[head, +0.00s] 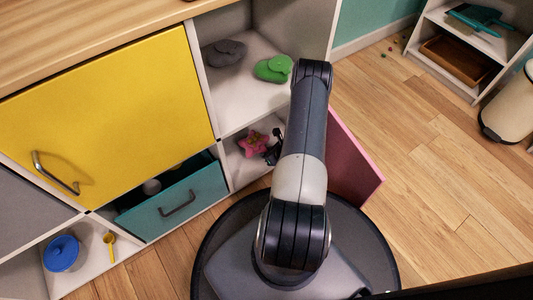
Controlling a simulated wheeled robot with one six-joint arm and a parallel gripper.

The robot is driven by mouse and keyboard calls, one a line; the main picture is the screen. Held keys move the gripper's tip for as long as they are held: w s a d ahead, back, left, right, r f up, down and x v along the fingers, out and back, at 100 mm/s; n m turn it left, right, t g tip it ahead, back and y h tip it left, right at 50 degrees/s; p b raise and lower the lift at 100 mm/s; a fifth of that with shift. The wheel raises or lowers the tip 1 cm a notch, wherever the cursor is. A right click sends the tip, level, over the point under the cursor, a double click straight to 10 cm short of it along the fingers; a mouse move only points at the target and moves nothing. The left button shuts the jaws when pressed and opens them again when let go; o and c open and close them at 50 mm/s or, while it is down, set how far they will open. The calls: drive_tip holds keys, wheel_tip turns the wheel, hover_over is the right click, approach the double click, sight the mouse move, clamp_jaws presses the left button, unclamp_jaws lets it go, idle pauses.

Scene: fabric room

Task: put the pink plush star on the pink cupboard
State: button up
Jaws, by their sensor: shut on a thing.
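The pink plush star (254,143) is in the low white compartment right of the teal drawer, partly hidden behind my gripper. My dark gripper (268,151) reaches into that compartment from the right and is shut on the star. Whether the star touches the compartment floor cannot be told. A pink door panel (352,162), apparently the pink cupboard's, stands swung open to the right of my arm. My arm hides part of the opening and the door's hinge side.
A grey plush (224,53) and a green plush (274,68) lie on the shelf above. The teal drawer (172,202) is partly open. A blue pot (61,253) and yellow spoon (109,245) sit lower left. A cream bin (508,108) stands right; wooden floor between is clear.

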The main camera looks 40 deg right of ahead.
drive_tip(key=o, duration=0.7)
drive_tip(key=shift+o, duration=0.2)
drive_tip(key=shift+r, duration=0.1)
drive_tip(key=p+v, duration=0.4)
drive_tip(key=v, duration=0.8)
drive_tip(key=shift+p, duration=0.4)
